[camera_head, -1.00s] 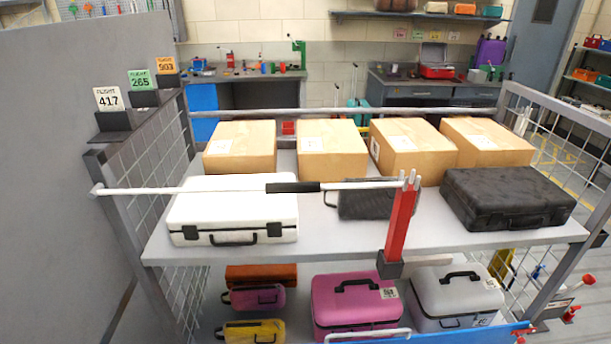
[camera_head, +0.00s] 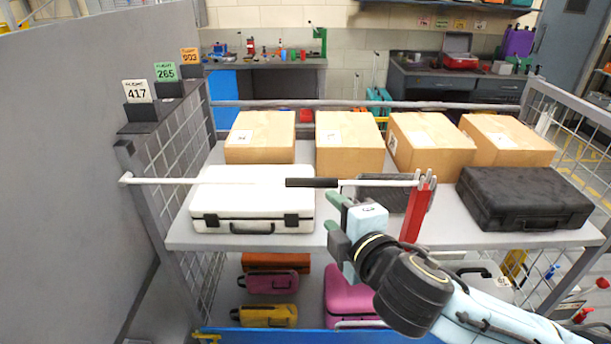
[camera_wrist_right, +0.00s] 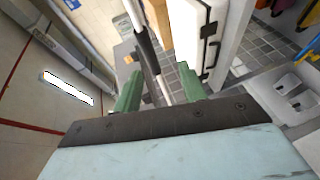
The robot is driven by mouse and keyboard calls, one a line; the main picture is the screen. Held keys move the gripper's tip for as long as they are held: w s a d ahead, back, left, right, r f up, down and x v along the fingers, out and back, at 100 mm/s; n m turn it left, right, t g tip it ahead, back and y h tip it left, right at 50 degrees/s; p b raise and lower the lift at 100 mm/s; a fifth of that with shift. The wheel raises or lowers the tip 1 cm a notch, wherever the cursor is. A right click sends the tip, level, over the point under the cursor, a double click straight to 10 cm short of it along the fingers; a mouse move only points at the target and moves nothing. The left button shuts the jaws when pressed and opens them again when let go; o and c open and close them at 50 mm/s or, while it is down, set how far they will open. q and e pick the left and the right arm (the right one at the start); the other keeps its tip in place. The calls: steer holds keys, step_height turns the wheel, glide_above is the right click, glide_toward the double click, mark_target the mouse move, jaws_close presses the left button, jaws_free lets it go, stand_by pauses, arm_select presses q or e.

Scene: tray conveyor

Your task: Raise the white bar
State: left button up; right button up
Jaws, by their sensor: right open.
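The white bar (camera_head: 230,181) lies level across the front of the cart's upper shelf, with a black grip (camera_head: 312,183) along part of it. Its right end rests at the forked top of a red post (camera_head: 412,215); its left end is at the cart's left post. My right gripper (camera_head: 336,219) is open and empty, a little below and right of the black grip. In the right wrist view the grip (camera_wrist_right: 147,48) shows ahead, with the bar's line running between the two green fingers (camera_wrist_right: 158,92). My left gripper is out of view.
Behind the bar, a white case (camera_head: 250,205), a dark case (camera_head: 525,198) and several cardboard boxes (camera_head: 350,145) stand on the shelf (camera_head: 340,240). Coloured cases, one pink (camera_head: 345,300), sit below. A grey wall (camera_head: 60,180) borders the left.

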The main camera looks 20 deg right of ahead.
mark_target(311, 185)
steer(key=x, duration=0.4)
steer(key=r+x, duration=0.1)
steer(key=x, duration=0.3)
steer(key=r+x, duration=0.1)
steer(key=x, duration=0.3)
steer(key=shift+w+a, duration=0.15)
steer(key=shift+a, duration=0.2)
steer(key=shift+c, duration=0.3)
jaws_close()
